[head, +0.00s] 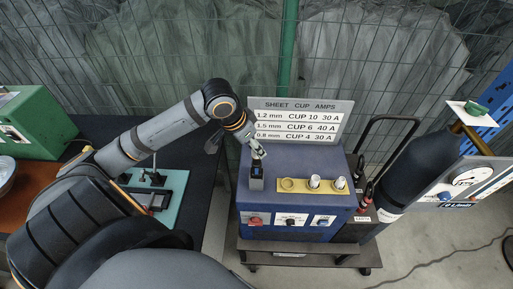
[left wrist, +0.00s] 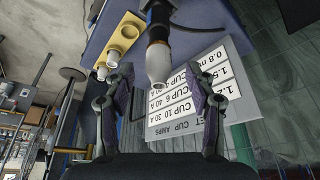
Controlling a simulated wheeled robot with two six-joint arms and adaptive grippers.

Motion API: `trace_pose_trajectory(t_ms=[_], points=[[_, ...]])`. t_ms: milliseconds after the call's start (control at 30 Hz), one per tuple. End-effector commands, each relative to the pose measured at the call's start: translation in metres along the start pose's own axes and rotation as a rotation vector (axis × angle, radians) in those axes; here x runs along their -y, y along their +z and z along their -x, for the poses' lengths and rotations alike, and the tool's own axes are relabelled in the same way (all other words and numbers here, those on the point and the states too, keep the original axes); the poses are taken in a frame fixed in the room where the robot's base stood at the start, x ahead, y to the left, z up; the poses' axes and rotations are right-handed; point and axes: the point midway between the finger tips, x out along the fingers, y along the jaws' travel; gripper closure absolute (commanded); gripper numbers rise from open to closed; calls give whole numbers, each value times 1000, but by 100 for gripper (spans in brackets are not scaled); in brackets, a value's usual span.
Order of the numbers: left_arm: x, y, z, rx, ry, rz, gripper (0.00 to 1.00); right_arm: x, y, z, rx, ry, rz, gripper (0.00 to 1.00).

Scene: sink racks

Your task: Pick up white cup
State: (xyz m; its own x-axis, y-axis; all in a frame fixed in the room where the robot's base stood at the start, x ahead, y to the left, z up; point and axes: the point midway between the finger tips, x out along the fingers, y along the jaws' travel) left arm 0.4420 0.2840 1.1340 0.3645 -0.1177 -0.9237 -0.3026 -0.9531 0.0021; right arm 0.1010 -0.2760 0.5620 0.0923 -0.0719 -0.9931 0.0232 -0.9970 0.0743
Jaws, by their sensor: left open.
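A torch (left wrist: 157,36) with a dark body, a gold band and a white cup (left wrist: 158,66) on its end points toward my left gripper (left wrist: 159,84) in the left wrist view. The left gripper is open, its two fingers on either side of the cup's end with gaps showing. In the head view the left gripper (head: 254,146) is above the black torch stand (head: 256,182) on the blue machine, and hides much of the torch. Two other white cups (head: 315,181) (head: 340,183) stand in a yellow holder (head: 300,190). My right gripper is not in view.
A sign (head: 299,122) with cup sizes stands behind the blue machine (head: 270,205). A dark gas cylinder (head: 413,165) and a gauge panel (head: 470,182) are to the right. A green box (head: 40,120) and a teal mat (head: 165,205) are on the left.

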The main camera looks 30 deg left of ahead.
Motion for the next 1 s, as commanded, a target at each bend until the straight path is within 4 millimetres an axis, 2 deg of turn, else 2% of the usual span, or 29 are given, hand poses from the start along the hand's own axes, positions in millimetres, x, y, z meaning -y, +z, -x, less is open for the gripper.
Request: trace_pose_trajectory(t_ms=[200,500,867,1000], points=[[-1,1,-22,-1,2,1,44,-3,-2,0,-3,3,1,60],[0,1,-25,1,-2,-1,44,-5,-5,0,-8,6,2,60],[0,1,-25,1,-2,-1,92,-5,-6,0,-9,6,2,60],[0,1,-25,1,-2,-1,93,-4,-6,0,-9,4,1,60]])
